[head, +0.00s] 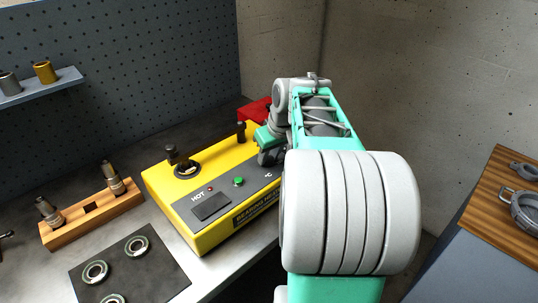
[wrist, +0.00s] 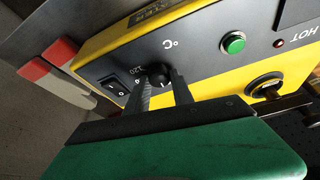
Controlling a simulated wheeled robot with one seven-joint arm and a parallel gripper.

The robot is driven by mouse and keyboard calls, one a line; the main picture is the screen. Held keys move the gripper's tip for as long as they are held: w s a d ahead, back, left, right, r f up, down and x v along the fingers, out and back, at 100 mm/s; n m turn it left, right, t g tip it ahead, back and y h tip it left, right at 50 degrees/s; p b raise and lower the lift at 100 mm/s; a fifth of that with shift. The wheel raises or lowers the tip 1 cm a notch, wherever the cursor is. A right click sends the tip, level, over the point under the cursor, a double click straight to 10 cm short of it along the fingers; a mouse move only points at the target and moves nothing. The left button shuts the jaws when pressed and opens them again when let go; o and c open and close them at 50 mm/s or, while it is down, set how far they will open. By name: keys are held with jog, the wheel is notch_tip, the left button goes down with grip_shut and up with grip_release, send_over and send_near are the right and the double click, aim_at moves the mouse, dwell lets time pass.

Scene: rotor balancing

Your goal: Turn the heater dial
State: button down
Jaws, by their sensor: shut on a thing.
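The yellow bearing heater (head: 165,187) stands on the bench, with a dark sloping panel. In the wrist view its dial (wrist: 158,73) is a small black knob with a white mark, below the "°C" label and beside a printed "120". My gripper (wrist: 160,82) has one finger on each side of the dial and is shut on it. In the head view my gripper (head: 271,157) is at the right end of the heater panel, and the dial is hidden there behind my gripper and arm.
A green button (wrist: 233,43), a black rocker switch (wrist: 113,86) and a red lamp (wrist: 279,42) by "HOT" share the panel. Posts rise from the heater top. A red object (head: 254,110) stands behind. A wooden block (head: 92,218) and a dark mat with bearings (head: 150,272) lie left.

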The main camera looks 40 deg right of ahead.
jog(key=shift+m, duration=0.5)
jog(key=m+h+b, duration=0.1)
jog(key=m, duration=0.1)
jog(key=shift+w+a+m+h, duration=0.1)
jog(key=shift+m+h, duration=0.2)
jog(key=shift+m, duration=0.1)
jog(key=m+g+h, duration=0.1)
jog(key=m, duration=0.2)
jog(key=shift+m+b, duration=0.3)
jog(key=shift+m, duration=0.1)
jog(key=m+g+h+p, duration=0.1)
jog(key=m, duration=0.3)
jog(key=shift+r, duration=0.15)
jog(key=shift+w+m+g+h+p, duration=0.15)
jog(key=shift+m+g+p, duration=0.35)
jog(key=shift+m, duration=0.55)
jog(key=shift+s+m+g+h+p, duration=0.1)
jog(key=shift+m+g+h+p, duration=0.3)
jog(key=shift+m, duration=0.65)
jog(key=c, duration=1.1)
grip_release()
jog(key=shift+y, duration=0.25)
